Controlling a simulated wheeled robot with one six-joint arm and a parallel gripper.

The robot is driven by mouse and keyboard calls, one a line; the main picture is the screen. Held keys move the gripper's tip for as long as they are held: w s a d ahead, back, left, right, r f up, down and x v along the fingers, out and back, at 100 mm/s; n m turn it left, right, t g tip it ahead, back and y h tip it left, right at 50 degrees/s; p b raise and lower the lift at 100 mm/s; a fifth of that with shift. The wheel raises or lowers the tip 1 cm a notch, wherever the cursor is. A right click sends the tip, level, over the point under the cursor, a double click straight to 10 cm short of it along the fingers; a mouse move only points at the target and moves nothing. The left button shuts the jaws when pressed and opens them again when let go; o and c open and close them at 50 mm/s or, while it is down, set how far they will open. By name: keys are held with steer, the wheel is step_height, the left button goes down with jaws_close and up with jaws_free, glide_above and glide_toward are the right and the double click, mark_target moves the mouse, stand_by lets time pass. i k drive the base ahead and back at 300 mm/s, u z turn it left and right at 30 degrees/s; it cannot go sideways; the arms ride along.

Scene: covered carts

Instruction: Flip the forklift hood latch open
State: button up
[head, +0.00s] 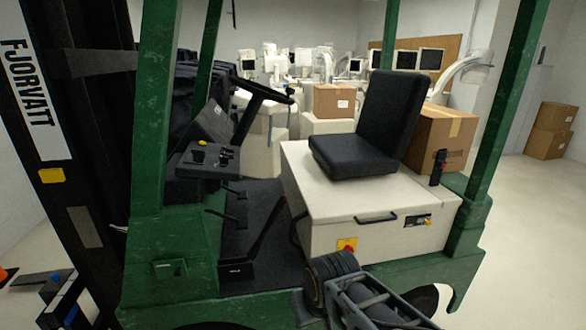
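The forklift's cream hood (325,215) is a closed box under the black seat. A black handle (376,217) runs along its upper front edge. A part of my arm, dark and grey, rises from the bottom edge in front of the forklift, below the hood. I see no gripper fingertips. Nothing of mine visibly touches the latch.
A red and yellow switch or label (347,245) sits on the hood's front. Green posts (495,100) frame the cab. The steering wheel (262,88) and console (208,160) stand left. Cardboard boxes (446,138) and covered equipment are behind.

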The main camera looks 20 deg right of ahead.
mark_target(427, 219)
steer(key=z, duration=1.95)
steer(key=i, duration=1.25)
steer(key=u, duration=0.5)
